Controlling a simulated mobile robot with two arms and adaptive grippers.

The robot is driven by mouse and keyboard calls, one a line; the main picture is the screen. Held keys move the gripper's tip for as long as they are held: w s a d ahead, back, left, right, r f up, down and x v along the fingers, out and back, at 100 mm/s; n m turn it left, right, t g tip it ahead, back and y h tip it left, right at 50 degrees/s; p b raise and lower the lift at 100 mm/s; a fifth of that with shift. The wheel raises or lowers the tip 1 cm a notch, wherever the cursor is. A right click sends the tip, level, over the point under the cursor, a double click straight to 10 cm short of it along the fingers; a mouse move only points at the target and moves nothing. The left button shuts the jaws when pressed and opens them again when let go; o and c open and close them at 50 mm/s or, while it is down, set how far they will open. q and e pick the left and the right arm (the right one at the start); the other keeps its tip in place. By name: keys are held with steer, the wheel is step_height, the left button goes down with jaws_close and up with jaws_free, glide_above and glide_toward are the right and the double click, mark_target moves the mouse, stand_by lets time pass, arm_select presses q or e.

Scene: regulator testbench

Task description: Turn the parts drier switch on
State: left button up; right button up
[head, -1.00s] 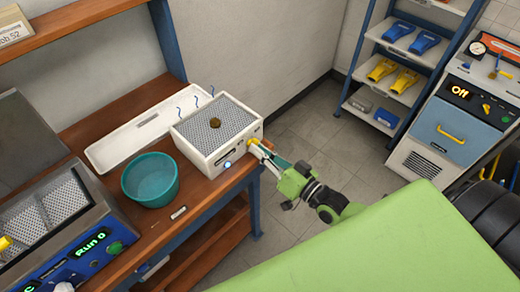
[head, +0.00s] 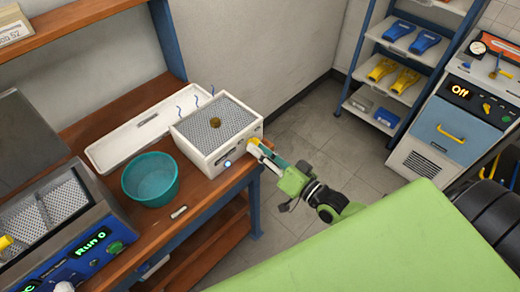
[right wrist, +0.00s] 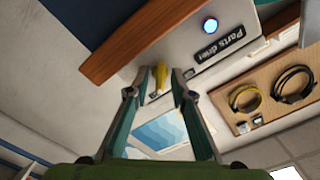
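The parts drier (head: 217,135) is a white box with a mesh top at the bench's right end. A small round light (head: 227,164) on its front glows blue. It also shows in the right wrist view (right wrist: 210,25), beside the "Parts drier" label (right wrist: 219,43). The yellow switch (right wrist: 160,76) is on the drier's front, partly hidden by my gripper in the head view. My right gripper (right wrist: 159,87) is open, one finger on each side of the switch with small gaps; contact cannot be told. My left gripper is not in view.
A teal bowl (head: 150,180) and a white tray (head: 135,132) stand left of the drier. A blue machine reading "Run 0" (head: 88,243) is at the lower left. A cabinet reading "Off" (head: 459,92) and a shelf (head: 388,100) stand right. Floor (head: 320,145) shows between.

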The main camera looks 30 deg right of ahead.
steer(key=v, duration=1.2)
stand_by(0.6)
